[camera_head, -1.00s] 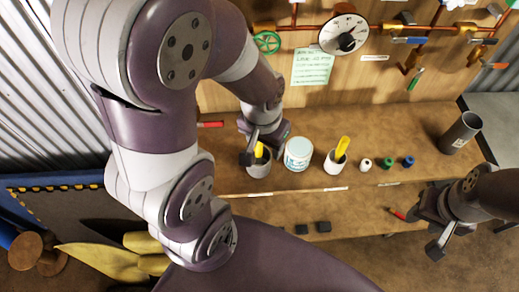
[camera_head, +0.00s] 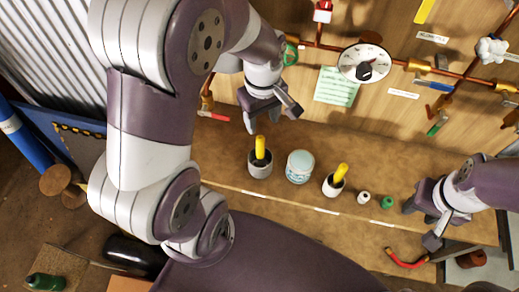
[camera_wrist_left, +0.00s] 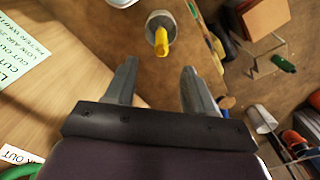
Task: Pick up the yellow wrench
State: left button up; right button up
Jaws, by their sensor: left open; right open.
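A yellow handle (camera_head: 260,148) stands upright in a grey cup (camera_head: 260,168) on the wooden bench. A second yellow handle (camera_head: 341,172) leans in a white cup (camera_head: 332,188) to its right. Only the upper parts show, so I cannot tell which is the wrench. My left gripper (camera_head: 271,116) is open and empty, above and behind the grey cup. In the left wrist view a yellow handle (camera_wrist_left: 162,42) in a cup (camera_wrist_left: 157,20) lies beyond the open fingers (camera_wrist_left: 158,85), apart from them. My right gripper (camera_head: 420,226) is open near the bench's right end.
A white jar (camera_head: 299,166) stands between the cups. A white spool (camera_head: 363,197) and a green spool (camera_head: 387,202) are to the right. The back board carries copper pipes, a dial gauge (camera_head: 364,64) and a green note (camera_head: 337,87). A red-handled tool (camera_head: 407,262) lies lower right.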

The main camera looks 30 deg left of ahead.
aim_at(260, 145)
pick_arm(q)
jog(key=f, duration=0.4)
jog(key=f+p, duration=0.1)
jog(key=f, duration=0.2)
jog(key=f+p, duration=0.1)
jog(key=f, duration=0.3)
jog(key=shift+s+a+f, duration=0.15)
jog(key=shift+a+f, duration=0.15)
jog(key=shift+f, duration=0.35)
jog(key=shift+d, duration=0.15)
jog(key=c, duration=0.5)
grip_shut()
